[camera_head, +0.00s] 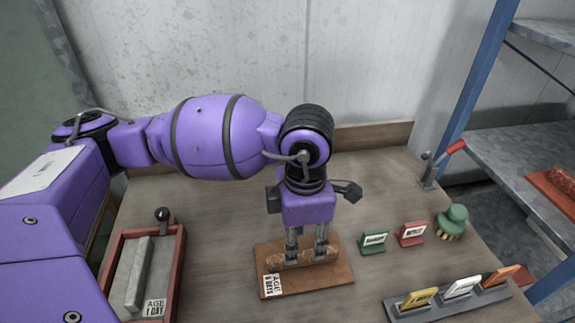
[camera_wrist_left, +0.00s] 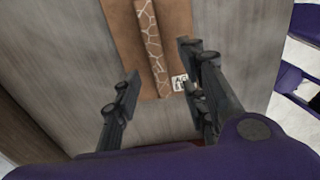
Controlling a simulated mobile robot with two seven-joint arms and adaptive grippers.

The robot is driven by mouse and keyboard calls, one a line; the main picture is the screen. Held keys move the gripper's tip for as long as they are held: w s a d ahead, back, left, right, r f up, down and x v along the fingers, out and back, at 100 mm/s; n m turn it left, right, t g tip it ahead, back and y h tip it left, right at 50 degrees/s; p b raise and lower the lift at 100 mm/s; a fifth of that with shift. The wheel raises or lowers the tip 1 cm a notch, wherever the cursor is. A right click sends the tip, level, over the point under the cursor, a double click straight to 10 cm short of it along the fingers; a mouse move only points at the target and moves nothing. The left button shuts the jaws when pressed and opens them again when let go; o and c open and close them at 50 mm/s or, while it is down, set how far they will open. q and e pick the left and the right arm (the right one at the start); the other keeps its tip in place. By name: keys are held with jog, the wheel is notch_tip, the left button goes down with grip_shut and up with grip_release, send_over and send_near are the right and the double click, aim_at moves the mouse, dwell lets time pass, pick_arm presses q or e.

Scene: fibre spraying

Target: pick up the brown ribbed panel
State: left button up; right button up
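The brown ribbed panel (camera_head: 328,279) lies flat on the table, with one raised, cracked-patterned rib along its middle and a white age label at its front left corner. It also shows in the left wrist view (camera_wrist_left: 178,22). My left gripper (camera_head: 306,257) points down over the panel. In the left wrist view its fingers (camera_wrist_left: 160,65) are spread wide, one on each side of the rib, with visible gaps. It looks empty. The fingers hide part of the rib in the head view. My right gripper is not in view.
A red-framed tray (camera_head: 178,275) with a grey bar stands at left. Green (camera_head: 374,241) and red (camera_head: 412,234) sign holders, a green knob-like object (camera_head: 452,222), a rack of cards (camera_head: 430,305) and a red-handled lever clamp (camera_head: 430,172) stand at right. A shelf (camera_head: 510,155) is beyond.

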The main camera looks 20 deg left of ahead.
aim_at(303, 254)
pick_arm(q)
jog(key=f, duration=0.5)
jog(key=shift+w+d+f, duration=0.15)
jog(key=shift+w+f, duration=0.25)
grip_shut()
jog(key=shift+w, duration=0.1)
